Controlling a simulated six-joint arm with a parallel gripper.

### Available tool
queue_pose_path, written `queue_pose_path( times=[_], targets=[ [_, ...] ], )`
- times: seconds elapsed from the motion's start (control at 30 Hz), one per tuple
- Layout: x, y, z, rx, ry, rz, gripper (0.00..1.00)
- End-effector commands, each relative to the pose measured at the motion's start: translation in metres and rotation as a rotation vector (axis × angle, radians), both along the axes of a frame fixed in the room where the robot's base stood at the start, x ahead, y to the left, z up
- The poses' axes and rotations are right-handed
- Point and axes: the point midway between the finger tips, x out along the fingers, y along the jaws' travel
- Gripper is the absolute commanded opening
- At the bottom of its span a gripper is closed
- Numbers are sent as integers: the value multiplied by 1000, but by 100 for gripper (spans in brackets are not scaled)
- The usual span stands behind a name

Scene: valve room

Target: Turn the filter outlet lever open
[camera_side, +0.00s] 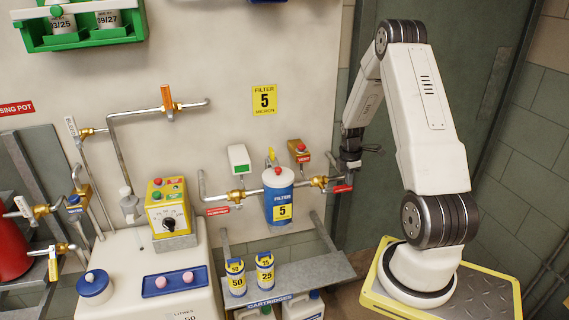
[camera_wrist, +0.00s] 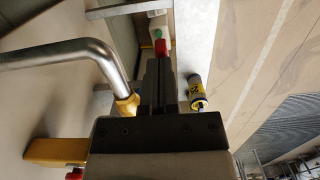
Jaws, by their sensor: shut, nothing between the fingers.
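My gripper (camera_side: 350,163) is shut and empty, close to the right end of this pipe. In the wrist view, my shut fingers (camera_wrist: 160,65) are beside a bent silver pipe (camera_wrist: 85,50) and its brass fitting (camera_wrist: 128,104). A red piece (camera_wrist: 161,48) shows near the fingertips. I cannot tell whether they touch it.
A yellow box with a red button (camera_side: 299,150) is above the valve. Another brass valve (camera_side: 237,196) is left of the filter. Cartridges (camera_side: 265,274) stand on a grey shelf (camera_side: 310,268) below. A yellow block (camera_wrist: 55,151) is at lower left in the wrist view.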

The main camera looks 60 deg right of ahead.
Motion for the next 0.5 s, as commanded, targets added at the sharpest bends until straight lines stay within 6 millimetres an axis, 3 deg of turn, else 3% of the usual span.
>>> queue_pose_path(
  times=[0.23,0.5],
  targets=[
    [1,1,15,-1,1,0,0],
    [3,2,47,-2,-2,0,0]
  ],
)
